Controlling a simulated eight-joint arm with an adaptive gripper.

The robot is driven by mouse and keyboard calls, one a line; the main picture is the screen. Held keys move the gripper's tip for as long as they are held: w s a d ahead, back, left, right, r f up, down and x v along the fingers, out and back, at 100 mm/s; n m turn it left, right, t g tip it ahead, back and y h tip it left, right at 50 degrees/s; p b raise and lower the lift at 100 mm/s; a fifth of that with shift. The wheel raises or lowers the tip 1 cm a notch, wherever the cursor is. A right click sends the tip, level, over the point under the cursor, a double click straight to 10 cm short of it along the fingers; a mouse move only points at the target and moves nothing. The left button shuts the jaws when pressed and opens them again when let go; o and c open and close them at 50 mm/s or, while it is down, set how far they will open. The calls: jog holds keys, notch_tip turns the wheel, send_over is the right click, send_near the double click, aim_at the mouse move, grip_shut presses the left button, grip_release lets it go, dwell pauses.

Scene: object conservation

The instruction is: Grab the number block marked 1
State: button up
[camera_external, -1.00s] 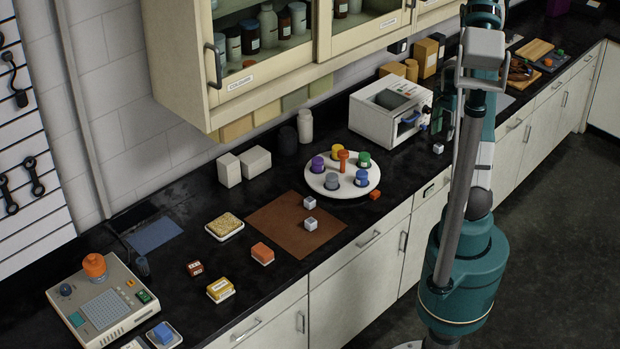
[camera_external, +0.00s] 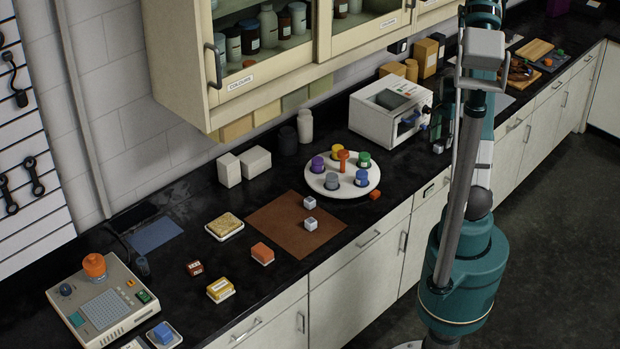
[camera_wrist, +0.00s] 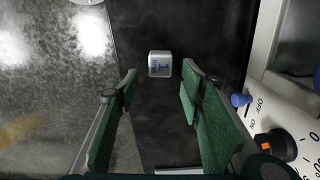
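A small pale block (camera_wrist: 160,64) with a dark mark on its top lies on the dark counter in the wrist view; the mark is too small to read surely. It also shows in the external view (camera_external: 437,148), beside the white appliance. My gripper (camera_wrist: 158,82) is open, its two green fingers apart and nothing between them. The block is beyond the fingertips, roughly centred between them. In the external view my gripper is largely hidden by my arm. Two similar pale cubes, a rear one (camera_external: 310,202) and a front one (camera_external: 310,223), sit on the brown mat (camera_external: 275,226).
The white appliance (camera_external: 375,118), with its knobs and switch (camera_wrist: 290,125), stands close on the right in the wrist view. A round white tray (camera_external: 343,190) with several coloured pots is left of it. Cabinets (camera_external: 285,55) overhang the counter.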

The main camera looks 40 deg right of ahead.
jog(key=shift+f, duration=1.65)
jog(key=c, duration=0.8)
